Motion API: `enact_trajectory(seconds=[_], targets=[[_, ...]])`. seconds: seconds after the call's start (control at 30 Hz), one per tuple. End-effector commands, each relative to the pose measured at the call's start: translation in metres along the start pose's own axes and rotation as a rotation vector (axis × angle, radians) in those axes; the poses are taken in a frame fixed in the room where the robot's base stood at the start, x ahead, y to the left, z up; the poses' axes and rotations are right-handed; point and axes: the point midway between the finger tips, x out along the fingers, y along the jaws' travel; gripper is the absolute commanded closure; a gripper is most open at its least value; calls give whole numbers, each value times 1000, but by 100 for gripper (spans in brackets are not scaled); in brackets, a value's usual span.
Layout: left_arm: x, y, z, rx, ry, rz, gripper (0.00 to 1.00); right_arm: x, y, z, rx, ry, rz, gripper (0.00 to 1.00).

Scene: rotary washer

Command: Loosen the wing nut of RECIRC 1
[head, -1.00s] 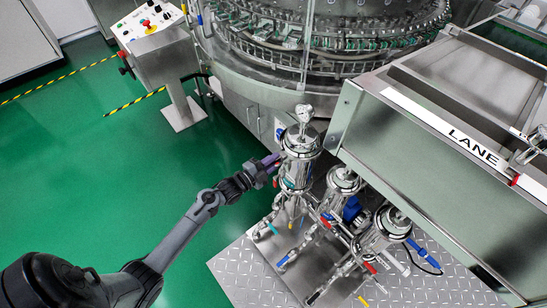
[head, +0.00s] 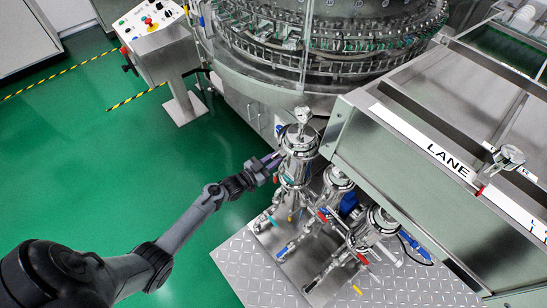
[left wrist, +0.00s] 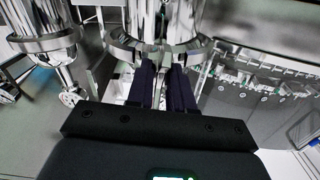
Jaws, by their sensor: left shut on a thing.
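Three polished steel filter housings stand in a row beside the machine. My left gripper (head: 272,160) is at the left side of the rearmost housing (head: 299,142), at the height of its clamp ring. In the left wrist view, the dark fingers (left wrist: 164,82) reach in under the clamp ring (left wrist: 165,43) and are shut on a shiny metal piece between them, seemingly the clamp's wing nut. The fingers hide most of it, and how far it is turned cannot be told. No RECIRC 1 label is readable. My right gripper is not in view.
The middle housing (head: 336,188) and front housing (head: 375,225) stand close by with valves and pipes on a diamond-plate base (head: 236,264). The rotary washer (head: 258,75) is behind, and the LANE box (head: 400,150) crowds the right. Green floor (head: 110,170) is open at left.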

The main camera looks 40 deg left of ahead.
Motion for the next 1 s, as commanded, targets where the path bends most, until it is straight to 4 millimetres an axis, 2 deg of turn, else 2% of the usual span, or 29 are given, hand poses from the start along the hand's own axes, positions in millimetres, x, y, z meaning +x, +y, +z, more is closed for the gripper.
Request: enact_trajectory(seconds=[0.3, 1.0], targets=[[0, 0, -2, -302, -1, -2, 100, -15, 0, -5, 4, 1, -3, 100], [0, 0, -1, -967, -2, -2, 100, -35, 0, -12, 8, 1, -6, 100]])
